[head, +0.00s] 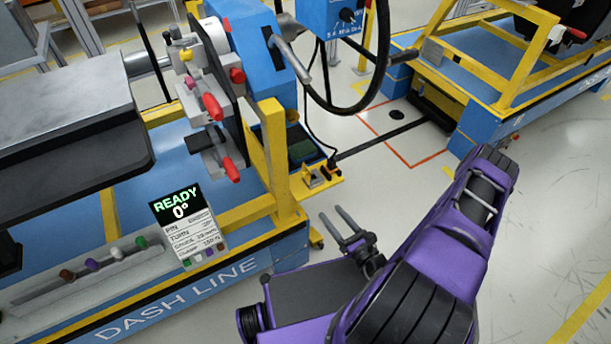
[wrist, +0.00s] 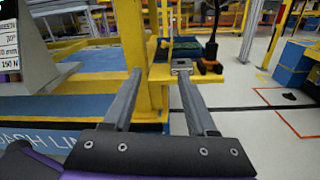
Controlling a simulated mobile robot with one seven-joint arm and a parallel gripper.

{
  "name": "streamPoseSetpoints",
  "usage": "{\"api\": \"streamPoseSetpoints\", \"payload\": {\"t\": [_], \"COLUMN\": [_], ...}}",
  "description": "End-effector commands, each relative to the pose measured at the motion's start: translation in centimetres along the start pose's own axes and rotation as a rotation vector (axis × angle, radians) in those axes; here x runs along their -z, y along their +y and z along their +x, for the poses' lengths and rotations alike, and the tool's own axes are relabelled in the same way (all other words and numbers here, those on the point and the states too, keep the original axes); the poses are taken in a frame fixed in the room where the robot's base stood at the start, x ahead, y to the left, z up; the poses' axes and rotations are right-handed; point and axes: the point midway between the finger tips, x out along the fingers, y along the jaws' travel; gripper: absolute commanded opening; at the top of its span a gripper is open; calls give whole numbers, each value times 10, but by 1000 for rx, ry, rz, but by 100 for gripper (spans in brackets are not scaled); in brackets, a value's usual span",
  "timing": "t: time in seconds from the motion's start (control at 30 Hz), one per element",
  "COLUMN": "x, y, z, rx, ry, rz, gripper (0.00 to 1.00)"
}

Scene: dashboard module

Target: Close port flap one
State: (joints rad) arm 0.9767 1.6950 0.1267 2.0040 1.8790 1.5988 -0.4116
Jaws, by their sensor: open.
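My gripper (head: 332,214) is open and empty, its two grey fingers pointing away towards the yellow frame. In the wrist view the gripper (wrist: 158,74) has its fingers apart, with a yellow post between and beyond them. A small yellow shelf (head: 328,187) juts from the frame beyond the fingertips. Small metal fittings (head: 314,178) stand on it, and a dark plug with a cable (head: 332,163) is beside them. In the wrist view a grey metal piece (wrist: 181,65) shows just past the right fingertip. I cannot tell which part is port flap one or how it stands.
A yellow post (head: 273,150) rises left of the shelf on the blue bench (head: 190,285). A display reading READY 0° (head: 181,210) stands at the front. A steering wheel (head: 340,105) hangs above. The floor right of the shelf is clear.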

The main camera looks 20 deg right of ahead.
Motion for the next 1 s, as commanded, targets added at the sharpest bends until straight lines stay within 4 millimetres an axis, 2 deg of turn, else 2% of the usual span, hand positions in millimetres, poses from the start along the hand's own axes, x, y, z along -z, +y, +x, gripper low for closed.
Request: {"api": "streamPoseSetpoints", "payload": {"t": [0.17, 0.27, 0.8, 1.0], "x": [-3, -3, -5, -6], "y": [-6, -6, -11, -13], "z": [10, 25, 140, 166], "rx": [50, 45, 42, 44], "ry": [-30, -28, -26, -25], "rz": [22, 19, 18, 17], "gripper": [57, 57, 57, 57]}}
